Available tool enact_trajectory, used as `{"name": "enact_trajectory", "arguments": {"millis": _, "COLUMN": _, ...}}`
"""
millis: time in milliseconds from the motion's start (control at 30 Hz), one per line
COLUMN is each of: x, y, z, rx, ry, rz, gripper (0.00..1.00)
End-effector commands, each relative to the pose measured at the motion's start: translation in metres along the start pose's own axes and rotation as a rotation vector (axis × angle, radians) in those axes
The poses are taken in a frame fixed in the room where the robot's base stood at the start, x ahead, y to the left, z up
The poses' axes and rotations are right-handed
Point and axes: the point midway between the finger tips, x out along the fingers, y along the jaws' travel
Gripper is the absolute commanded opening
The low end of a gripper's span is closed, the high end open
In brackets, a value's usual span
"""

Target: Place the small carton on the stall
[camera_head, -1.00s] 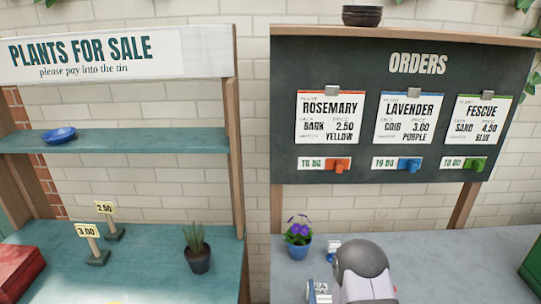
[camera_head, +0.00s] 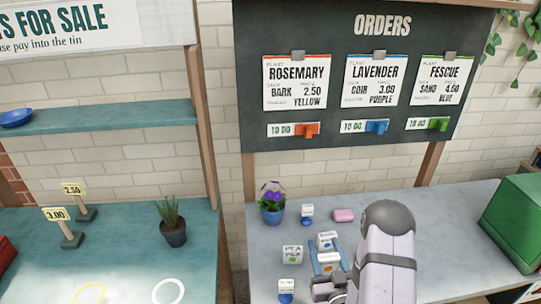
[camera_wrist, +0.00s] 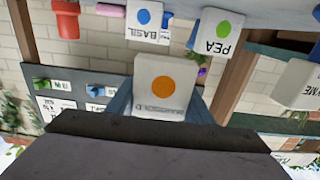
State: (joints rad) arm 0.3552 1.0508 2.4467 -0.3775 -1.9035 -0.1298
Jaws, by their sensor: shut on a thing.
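The small white carton with an orange dot (camera_wrist: 165,85) sits between the blue fingers of my gripper (camera_wrist: 160,108) in the wrist view. Its label is upside down there and hard to read. In the head view my gripper (camera_head: 327,264) is shut on this carton (camera_head: 329,263) over the grey bench, right of the stall. I cannot tell whether the carton touches the bench. The stall has a teal counter (camera_head: 120,245) at the left, with a teal shelf (camera_head: 110,118) above it.
A pea carton (camera_head: 292,254) and other small cartons stand near my gripper. A potted purple flower (camera_head: 272,204) and pink block (camera_head: 344,215) are behind. A green box (camera_head: 515,222) is at right. The counter holds price signs (camera_head: 62,226), a grassy pot (camera_head: 172,224) and rings (camera_head: 168,291).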

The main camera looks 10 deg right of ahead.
Motion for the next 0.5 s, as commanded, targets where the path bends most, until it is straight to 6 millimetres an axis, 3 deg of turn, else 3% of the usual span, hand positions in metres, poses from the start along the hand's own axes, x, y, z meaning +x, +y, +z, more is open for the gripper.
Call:
{"name": "enact_trajectory", "arguments": {"millis": 167, "x": -0.001, "y": 0.008, "z": 0.003, "rx": 0.000, "ry": 0.001, "rz": 0.018, "gripper": 0.21}}
{"name": "enact_trajectory", "arguments": {"millis": 300, "x": -0.001, "y": 0.031, "z": 0.001, "rx": -0.001, "ry": 0.005, "rz": 0.066, "gripper": 0.21}}
{"name": "enact_trajectory", "arguments": {"millis": 500, "x": -0.001, "y": 0.071, "z": -0.019, "rx": -0.004, "ry": 0.008, "rz": 0.149, "gripper": 0.21}}
